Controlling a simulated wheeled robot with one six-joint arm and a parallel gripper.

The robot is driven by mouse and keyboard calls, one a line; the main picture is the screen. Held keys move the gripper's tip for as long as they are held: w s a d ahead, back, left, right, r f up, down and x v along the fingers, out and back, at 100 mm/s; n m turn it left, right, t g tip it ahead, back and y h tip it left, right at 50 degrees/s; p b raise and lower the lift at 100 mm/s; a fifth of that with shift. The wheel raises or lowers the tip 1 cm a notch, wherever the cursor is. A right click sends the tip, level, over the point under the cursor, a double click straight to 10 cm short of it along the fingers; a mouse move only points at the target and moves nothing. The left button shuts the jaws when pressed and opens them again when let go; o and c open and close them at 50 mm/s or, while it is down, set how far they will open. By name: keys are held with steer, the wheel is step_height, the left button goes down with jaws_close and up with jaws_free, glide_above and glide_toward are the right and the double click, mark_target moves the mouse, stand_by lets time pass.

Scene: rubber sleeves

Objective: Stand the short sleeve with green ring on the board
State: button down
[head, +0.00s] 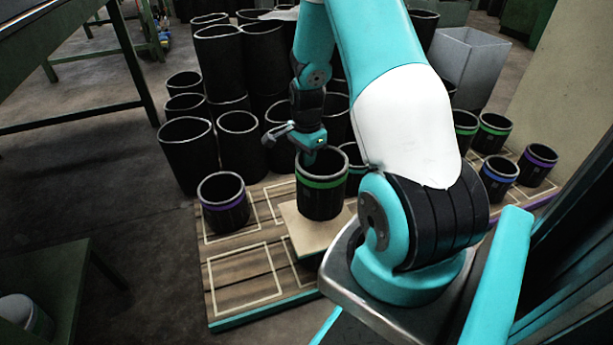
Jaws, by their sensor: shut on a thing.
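The short black sleeve with a green ring (320,198) is upright in the head view, over a pale square board (300,240). My gripper (309,154) is at the sleeve's top left rim and shut on it. The fingertips are partly hidden at the rim. I cannot tell whether the sleeve's bottom touches the pale board. My arm covers part of the area right of the sleeve.
A short sleeve with a purple ring (223,207) stands left on a wooden platform (240,278) with outlined rectangles. Tall black sleeves (219,65) crowd behind. More ringed sleeves (497,172) stand at right, near a grey bin (470,65). The platform's front left is clear.

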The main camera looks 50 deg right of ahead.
mark_target(306, 169)
steer(key=shift+f+b, duration=1)
steer(key=shift+f, duration=1.8)
steer(key=c, duration=1.2)
jaws_free()
steer(key=shift+c, duration=0.2)
